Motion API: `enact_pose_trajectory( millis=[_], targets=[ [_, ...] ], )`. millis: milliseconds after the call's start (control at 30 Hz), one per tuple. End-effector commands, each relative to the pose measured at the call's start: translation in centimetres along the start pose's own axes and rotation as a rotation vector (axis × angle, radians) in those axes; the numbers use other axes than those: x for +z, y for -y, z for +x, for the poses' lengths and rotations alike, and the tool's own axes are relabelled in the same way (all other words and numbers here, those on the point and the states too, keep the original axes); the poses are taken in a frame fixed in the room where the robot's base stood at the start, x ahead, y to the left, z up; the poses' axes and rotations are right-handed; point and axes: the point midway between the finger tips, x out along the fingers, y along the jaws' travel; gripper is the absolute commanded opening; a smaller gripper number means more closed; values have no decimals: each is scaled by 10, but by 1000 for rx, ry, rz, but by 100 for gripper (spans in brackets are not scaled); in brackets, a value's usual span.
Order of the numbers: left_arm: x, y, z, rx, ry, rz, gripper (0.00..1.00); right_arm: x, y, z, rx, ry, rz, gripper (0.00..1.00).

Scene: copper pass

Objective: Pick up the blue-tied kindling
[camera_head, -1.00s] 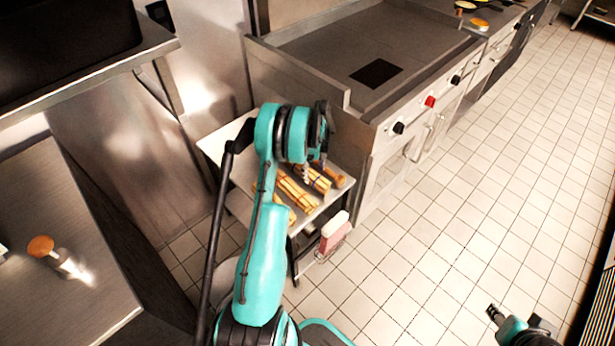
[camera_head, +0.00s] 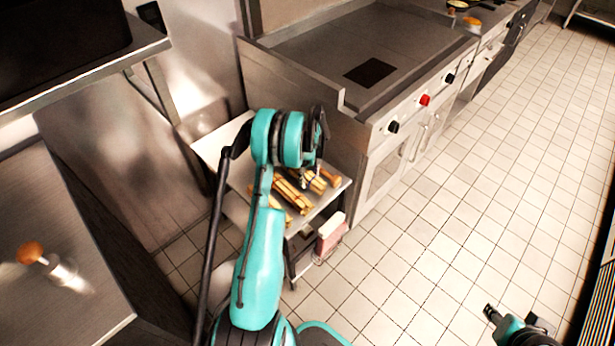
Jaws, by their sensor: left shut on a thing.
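Several bundles of kindling lie on a small steel side table (camera_head: 236,200). One pale bundle (camera_head: 292,197) lies just left of my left gripper, and another bundle (camera_head: 318,184) is right under it. I cannot make out the tie colours, so I cannot tell which one is blue-tied. My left gripper (camera_head: 308,180) reaches down over the table and is shut on a kindling bundle, with its fingers partly hidden by the wrist. My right gripper (camera_head: 489,311) is low at the right over the floor, far from the table, and its jaw opening is too small to judge.
A steel griddle counter (camera_head: 340,50) with knobs stands right behind the table. A pinkish-white box (camera_head: 331,231) sits low at the table's front right. A counter at left holds a wooden-knobbed item (camera_head: 30,252). The tiled floor at right is clear.

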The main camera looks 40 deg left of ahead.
Motion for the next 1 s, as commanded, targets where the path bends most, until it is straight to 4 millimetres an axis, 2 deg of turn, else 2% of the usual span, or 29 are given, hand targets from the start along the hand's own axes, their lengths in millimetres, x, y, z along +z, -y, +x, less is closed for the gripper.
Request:
enact_pose_trajectory(
  millis=[233,500,700,833,1000],
  targets=[
    [0,0,-41,0,0,0,14,-13,0,-18,0,0,0,40],
    [-63,6,-77,0,0,5,14,-26,0,-36,0,0,0,40],
    [-99,9,-97,0,0,3,14,-32,0,-44,0,0,0,40],
    [-111,11,-104,0,0,1,14,-34,0,-47,0,0,0,40],
    [-116,11,-106,0,0,0,14,-34,0,-48,0,0,0,40]
  ],
)
